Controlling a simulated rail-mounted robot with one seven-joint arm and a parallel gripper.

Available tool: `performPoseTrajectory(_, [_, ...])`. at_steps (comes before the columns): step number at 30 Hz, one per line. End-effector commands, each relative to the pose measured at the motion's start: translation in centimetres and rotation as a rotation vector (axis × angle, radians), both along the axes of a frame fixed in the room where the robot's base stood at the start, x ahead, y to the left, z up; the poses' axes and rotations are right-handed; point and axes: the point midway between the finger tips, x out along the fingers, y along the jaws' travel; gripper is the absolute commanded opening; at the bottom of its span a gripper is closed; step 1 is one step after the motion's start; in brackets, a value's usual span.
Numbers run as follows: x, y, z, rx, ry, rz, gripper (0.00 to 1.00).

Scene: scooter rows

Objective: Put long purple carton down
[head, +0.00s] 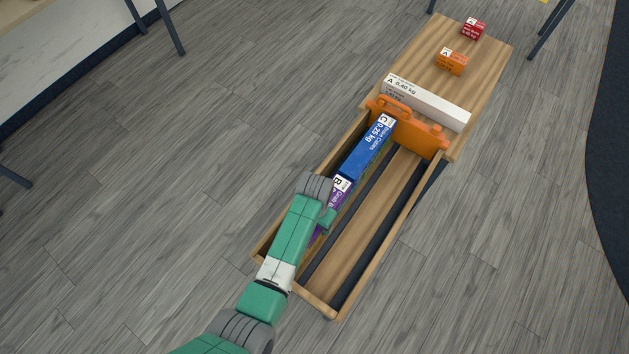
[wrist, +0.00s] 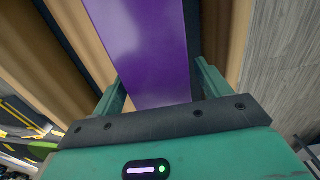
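The long purple carton (head: 338,196) lies lengthwise in the left lane of the wooden scooter bed (head: 360,230), its B-marked end just before the blue carton (head: 368,150). My arm hides much of it in the head view. In the wrist view the purple carton (wrist: 145,45) runs between the fingers of my gripper (wrist: 162,82). A dark gap shows between the carton and the right finger; the left finger is close by its edge. My gripper (head: 325,218) is low over the lane. I cannot tell whether the carton rests fully on the lane floor.
An orange handled divider (head: 408,128) stands across the bed. Beyond it are a long white carton (head: 426,102), an orange box (head: 452,61) and a red box (head: 474,28). The right lane (head: 372,220) is empty. Low wooden walls edge the bed.

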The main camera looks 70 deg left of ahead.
Motion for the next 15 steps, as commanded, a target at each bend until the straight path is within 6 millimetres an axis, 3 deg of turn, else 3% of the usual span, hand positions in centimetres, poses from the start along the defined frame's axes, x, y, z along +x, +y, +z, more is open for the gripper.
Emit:
performPoseTrajectory(8, [0.0,0.0,1.0,0.001,-0.001,0.000,0.76])
performPoseTrajectory(15, [0.0,0.0,6.9,0.003,-0.002,0.000,0.76])
